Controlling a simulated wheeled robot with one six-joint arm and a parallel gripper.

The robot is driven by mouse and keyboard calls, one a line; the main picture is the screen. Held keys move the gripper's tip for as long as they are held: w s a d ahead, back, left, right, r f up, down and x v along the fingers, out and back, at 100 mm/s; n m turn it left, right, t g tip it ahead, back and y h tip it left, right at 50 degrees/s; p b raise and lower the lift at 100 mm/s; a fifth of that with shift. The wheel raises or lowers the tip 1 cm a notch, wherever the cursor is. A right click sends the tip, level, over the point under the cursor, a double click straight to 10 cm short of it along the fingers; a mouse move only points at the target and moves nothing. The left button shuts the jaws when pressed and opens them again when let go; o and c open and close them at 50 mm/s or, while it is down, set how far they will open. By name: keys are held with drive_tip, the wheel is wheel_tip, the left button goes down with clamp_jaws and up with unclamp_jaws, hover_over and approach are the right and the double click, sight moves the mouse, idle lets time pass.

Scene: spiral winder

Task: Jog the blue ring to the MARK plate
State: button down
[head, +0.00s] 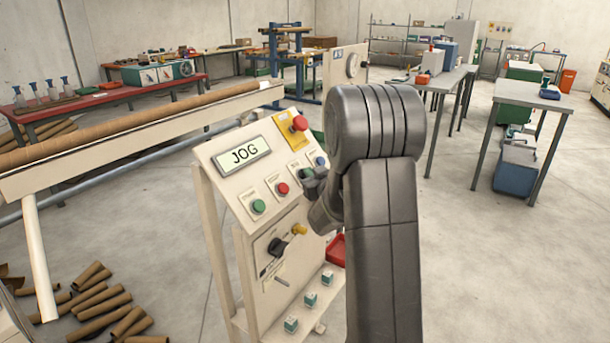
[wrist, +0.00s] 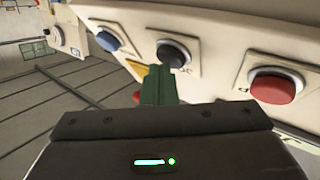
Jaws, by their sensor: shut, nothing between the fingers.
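The cream control panel (head: 225,175) has a display (head: 244,156) reading JOG. Its lower row has a green button (head: 259,206), a red button (head: 282,188), a dark button mostly hidden by my gripper, and a blue button (head: 320,161). In the wrist view are the blue button (wrist: 108,41), the dark button (wrist: 174,53) and the red button (wrist: 272,86). My gripper (wrist: 158,78) is shut and empty, its tips just in front of the dark button; I cannot tell whether they touch it. I cannot make out a blue ring or a MARK plate.
A red emergency button (head: 299,123) sits on a yellow plate above the row. A long brown tube (head: 130,118) lies along the beam at left. Brown tubes litter the floor at lower left.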

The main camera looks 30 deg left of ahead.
idle(0.4)
drive_tip(key=shift+d+r, duration=0.45)
drive_tip(key=shift+d, duration=0.1)
drive_tip(key=d+r+p, duration=0.1)
drive_tip(key=d, duration=0.1)
drive_tip(key=d+r+p, duration=0.1)
drive_tip(key=d+r, duration=0.1)
drive_tip(key=shift+s+r, duration=0.1)
drive_tip(key=shift+s, duration=0.1)
drive_tip(key=shift+a, duration=0.1)
idle(1.3)
